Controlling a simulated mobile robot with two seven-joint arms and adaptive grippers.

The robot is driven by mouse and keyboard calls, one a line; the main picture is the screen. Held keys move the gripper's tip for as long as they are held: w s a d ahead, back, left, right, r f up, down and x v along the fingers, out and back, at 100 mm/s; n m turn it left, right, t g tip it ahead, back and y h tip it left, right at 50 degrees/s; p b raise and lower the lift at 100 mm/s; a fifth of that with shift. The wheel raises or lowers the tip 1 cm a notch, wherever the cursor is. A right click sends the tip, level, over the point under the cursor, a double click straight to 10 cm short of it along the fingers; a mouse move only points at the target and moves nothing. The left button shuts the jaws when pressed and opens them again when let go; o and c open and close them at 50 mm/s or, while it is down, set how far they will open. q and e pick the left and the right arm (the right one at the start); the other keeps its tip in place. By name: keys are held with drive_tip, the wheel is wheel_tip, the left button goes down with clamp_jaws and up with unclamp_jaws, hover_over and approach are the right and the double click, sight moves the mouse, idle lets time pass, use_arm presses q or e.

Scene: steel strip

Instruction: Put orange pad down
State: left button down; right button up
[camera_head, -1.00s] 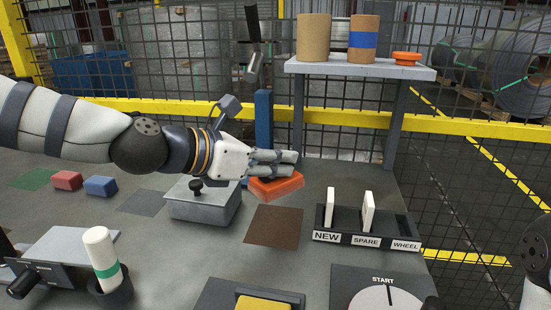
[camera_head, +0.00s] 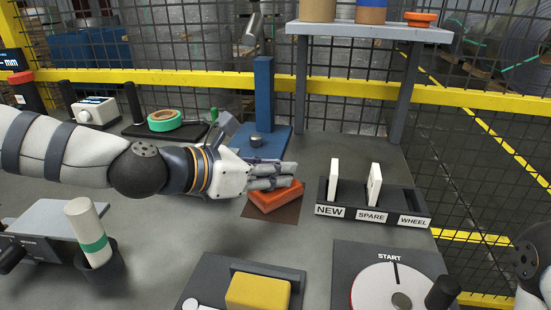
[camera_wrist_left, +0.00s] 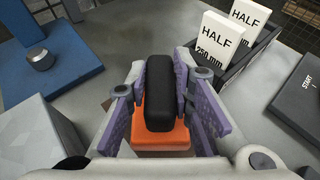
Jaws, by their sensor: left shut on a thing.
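The orange pad (camera_head: 277,198) has an orange block below and a black grip on top. It is over the brown square (camera_head: 287,217) on the bench, at or very near its surface; I cannot tell whether it touches. My left gripper (camera_head: 272,177) is shut on the pad from above. In the left wrist view the fingers (camera_wrist_left: 165,100) stand on both sides of the black grip, with the orange block (camera_wrist_left: 160,140) beneath. The fingers and hand hide part of the pad and square.
A black rack (camera_head: 405,207) with two white blocks stands right of the pad. A yellow block (camera_head: 258,291) lies in front, a START dial (camera_head: 375,281) front right. A blue stand (camera_head: 263,95) is behind. A cup with a white-green cylinder (camera_head: 88,230) stands left.

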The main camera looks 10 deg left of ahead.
use_arm(q)
drive_tip(key=shift+f, duration=0.3)
idle(0.4)
drive_tip(key=c, duration=1.3)
unclamp_jaws()
drive_tip(key=v, duration=0.7)
drive_tip(key=shift+r, duration=0.1)
drive_tip(key=shift+s+a, duration=0.15)
